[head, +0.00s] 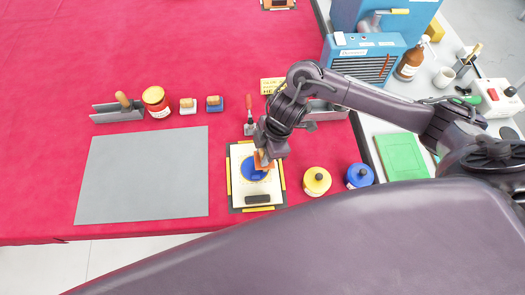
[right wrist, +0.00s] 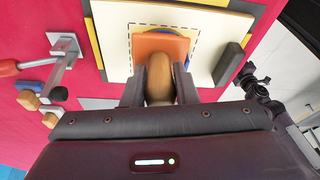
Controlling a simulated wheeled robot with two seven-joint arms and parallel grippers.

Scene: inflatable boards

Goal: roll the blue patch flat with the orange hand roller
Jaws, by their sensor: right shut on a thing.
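The blue patch (head: 254,172) lies on a cream sheet (head: 241,194) on a dark board with yellow clips. In the right wrist view a blue edge of the patch (right wrist: 201,44) shows beyond the orange tool head, inside a dashed outline. My right gripper (head: 264,156) is over the patch's upper edge. In the right wrist view my right gripper (right wrist: 160,85) is shut on the wooden handle (right wrist: 158,78) of the orange hand roller (right wrist: 160,47). The orange head is over the patch and hides much of it there; I cannot tell whether it touches. My left gripper is out of view.
A dark block (head: 258,198) lies on the sheet's near end. A red-handled tool (head: 249,115) stands above the board. Yellow (head: 316,181) and blue (head: 359,176) lidded pots are to the right.

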